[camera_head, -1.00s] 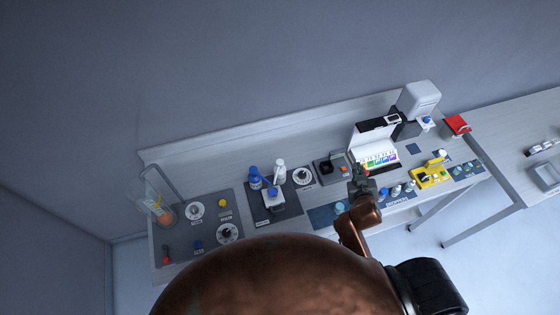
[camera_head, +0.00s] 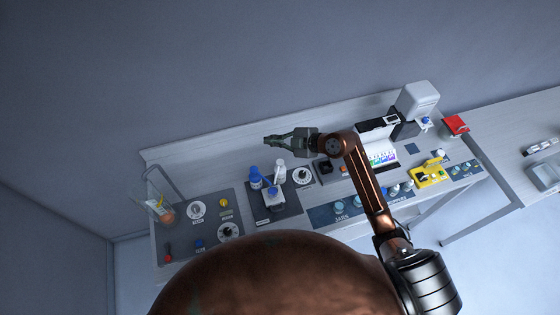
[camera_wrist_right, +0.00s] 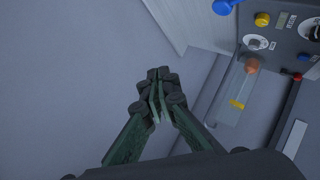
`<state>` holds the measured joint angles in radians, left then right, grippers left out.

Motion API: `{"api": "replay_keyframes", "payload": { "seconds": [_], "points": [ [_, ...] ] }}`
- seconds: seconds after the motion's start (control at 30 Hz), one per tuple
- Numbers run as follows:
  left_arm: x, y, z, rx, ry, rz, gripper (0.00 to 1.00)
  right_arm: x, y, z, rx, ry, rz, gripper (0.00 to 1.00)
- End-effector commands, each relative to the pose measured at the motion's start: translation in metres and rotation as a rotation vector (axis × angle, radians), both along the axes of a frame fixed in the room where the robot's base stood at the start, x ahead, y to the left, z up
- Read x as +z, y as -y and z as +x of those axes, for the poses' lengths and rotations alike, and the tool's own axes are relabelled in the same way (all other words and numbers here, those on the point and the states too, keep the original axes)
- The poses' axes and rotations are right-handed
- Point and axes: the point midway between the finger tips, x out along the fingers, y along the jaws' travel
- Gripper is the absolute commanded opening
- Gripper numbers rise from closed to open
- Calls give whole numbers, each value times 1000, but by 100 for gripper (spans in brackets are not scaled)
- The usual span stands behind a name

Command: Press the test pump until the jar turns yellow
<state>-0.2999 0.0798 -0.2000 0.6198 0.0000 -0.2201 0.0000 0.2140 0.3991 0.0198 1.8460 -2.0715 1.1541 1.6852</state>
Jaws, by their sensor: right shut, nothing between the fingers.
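My right gripper (camera_head: 268,142) is shut and empty, raised in front of the backboard and pointing left. Its closed fingers also show in the right wrist view (camera_wrist_right: 157,92). Below it, a blue-topped bottle (camera_head: 254,176), a white bottle (camera_head: 280,171) and a white jar-like item with a blue part (camera_head: 273,199) stand on a dark mat. I cannot tell for certain which is the test pump. Several small round jars sit by the JARS label (camera_head: 341,217); no yellow jar can be made out there. My left gripper is not in view.
The left panel (camera_head: 215,213) carries dials, knobs and a clear vessel with orange at its base (camera_head: 166,212). A white machine (camera_head: 417,99), a yellow block (camera_head: 428,174) and a red box (camera_head: 455,125) stand to the right.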

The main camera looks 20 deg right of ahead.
Motion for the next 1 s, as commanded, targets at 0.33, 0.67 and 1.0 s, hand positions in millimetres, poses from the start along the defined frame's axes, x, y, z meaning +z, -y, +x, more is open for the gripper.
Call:
{"api": "replay_keyframes", "payload": {
  "seconds": [0.33,0.67,1.0],
  "points": [
    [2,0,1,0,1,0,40,-42,39,3,-84,-207,-178,0],
    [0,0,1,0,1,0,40,-44,38,3,-81,-206,-176,0],
    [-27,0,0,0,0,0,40,-69,38,3,-81,-206,-177,0]
  ]
}}
